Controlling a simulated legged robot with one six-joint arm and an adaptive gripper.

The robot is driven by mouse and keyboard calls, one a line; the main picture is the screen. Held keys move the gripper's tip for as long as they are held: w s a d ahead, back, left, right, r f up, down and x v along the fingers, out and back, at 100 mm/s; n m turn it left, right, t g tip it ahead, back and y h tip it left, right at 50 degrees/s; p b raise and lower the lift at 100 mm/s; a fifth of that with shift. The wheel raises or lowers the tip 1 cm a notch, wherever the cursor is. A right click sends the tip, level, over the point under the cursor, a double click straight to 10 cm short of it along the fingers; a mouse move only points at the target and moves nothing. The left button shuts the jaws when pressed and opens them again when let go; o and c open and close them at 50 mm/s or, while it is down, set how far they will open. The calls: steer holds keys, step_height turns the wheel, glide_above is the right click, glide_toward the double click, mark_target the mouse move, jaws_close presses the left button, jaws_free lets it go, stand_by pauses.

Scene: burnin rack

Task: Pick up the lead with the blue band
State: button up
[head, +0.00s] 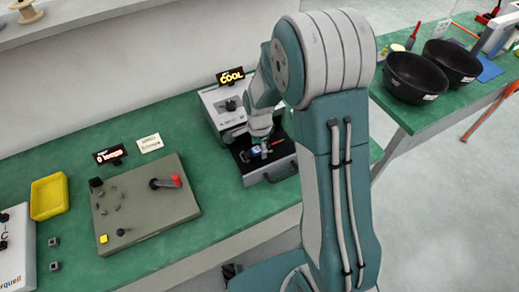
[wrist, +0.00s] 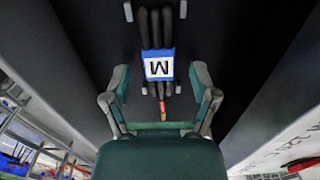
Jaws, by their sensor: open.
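The lead with the blue band (wrist: 159,66) shows in the wrist view as a black folded bundle, wrapped by a blue band with a white label marked M. A small red and yellow piece shows below the band. The lead lies in a dark open drawer; in the head view its blue band (head: 256,150) is small and partly hidden by my arm. My gripper (wrist: 160,82) is open, with one finger on each side of the band and a visible gap to it on both sides. In the head view my gripper (head: 262,145) is down at the drawer.
The drawer (head: 284,174) extends from a grey unit (head: 213,98) with a COOL sign (head: 230,76); its walls rise beside my gripper. A grey panel with a red-tipped lever (head: 170,182) and a yellow tray (head: 49,196) stand left. Black bowls (head: 412,78) are on the right bench.

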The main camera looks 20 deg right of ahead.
steer(key=shift+a+f, duration=0.1)
steer(key=shift+a, duration=0.55)
steer(key=shift+c, duration=0.3)
steer(key=shift+d, duration=0.3)
jaws_close()
steer(key=shift+d, duration=0.25)
steer(key=shift+a, duration=0.1)
